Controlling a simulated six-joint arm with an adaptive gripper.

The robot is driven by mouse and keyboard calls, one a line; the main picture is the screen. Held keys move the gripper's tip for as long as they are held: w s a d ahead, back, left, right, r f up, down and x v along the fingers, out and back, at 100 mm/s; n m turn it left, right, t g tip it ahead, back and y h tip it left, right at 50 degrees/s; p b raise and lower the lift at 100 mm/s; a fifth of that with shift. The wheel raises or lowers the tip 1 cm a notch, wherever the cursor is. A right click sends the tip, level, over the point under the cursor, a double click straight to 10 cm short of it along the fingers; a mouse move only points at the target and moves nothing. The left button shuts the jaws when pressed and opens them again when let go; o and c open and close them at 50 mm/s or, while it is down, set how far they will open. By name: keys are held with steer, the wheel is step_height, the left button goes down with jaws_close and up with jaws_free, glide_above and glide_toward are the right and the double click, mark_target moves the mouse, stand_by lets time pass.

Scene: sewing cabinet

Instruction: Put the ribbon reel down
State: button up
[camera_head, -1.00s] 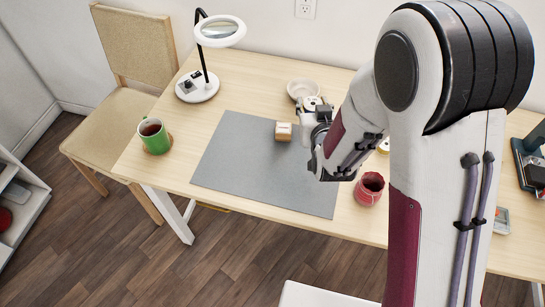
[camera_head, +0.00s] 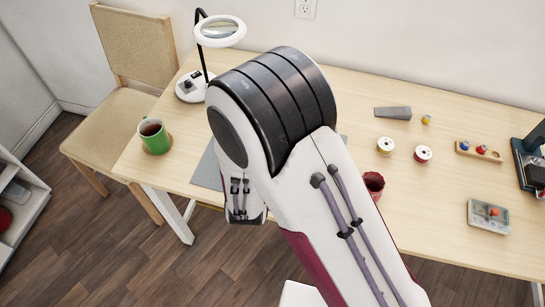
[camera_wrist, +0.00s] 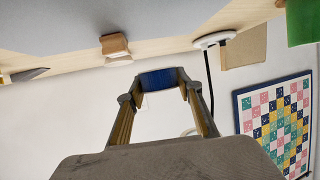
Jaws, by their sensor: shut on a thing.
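My gripper (camera_wrist: 158,84) shows in the wrist view, its two fingers shut on a dark blue reel (camera_wrist: 158,77), which I take to be the ribbon reel. The reel is held between the fingertips, with the wall behind it in this view. The grey mat (camera_wrist: 130,15) lies across the top of the wrist view, and the reel looks apart from it. In the head view my arm hides the gripper, the reel and most of the mat; a left strip of the mat (camera_head: 207,170) shows.
A wooden block (camera_wrist: 115,47) stands at the mat's edge. The green mug (camera_head: 154,136) and magnifier lamp (camera_head: 220,30) stand left.

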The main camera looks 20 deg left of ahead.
steer(key=shift+s+a+f, duration=0.2)
steer(key=shift+s+f, duration=0.1)
steer(key=shift+s, duration=0.2)
steer(key=shift+s+d+f+m+h, duration=0.15)
steer(key=shift+m+h, duration=0.25)
steer(key=shift+h, duration=0.1)
steer(key=d+m+h, duration=0.1)
steer(key=w+d+r+h, duration=0.1)
steer(key=d, duration=0.1)
steer(key=d+m+h, duration=0.1)
steer(key=d, duration=0.1)
steer(key=shift+w+r+m+t, duration=0.25)
steer(key=shift+m+t, duration=0.05)
steer(key=shift+t, duration=0.1)
steer(key=shift+f, duration=0.15)
steer(key=shift+f, duration=2.8)
steer(key=shift+f, duration=0.1)
steer(key=shift+f, duration=1.95)
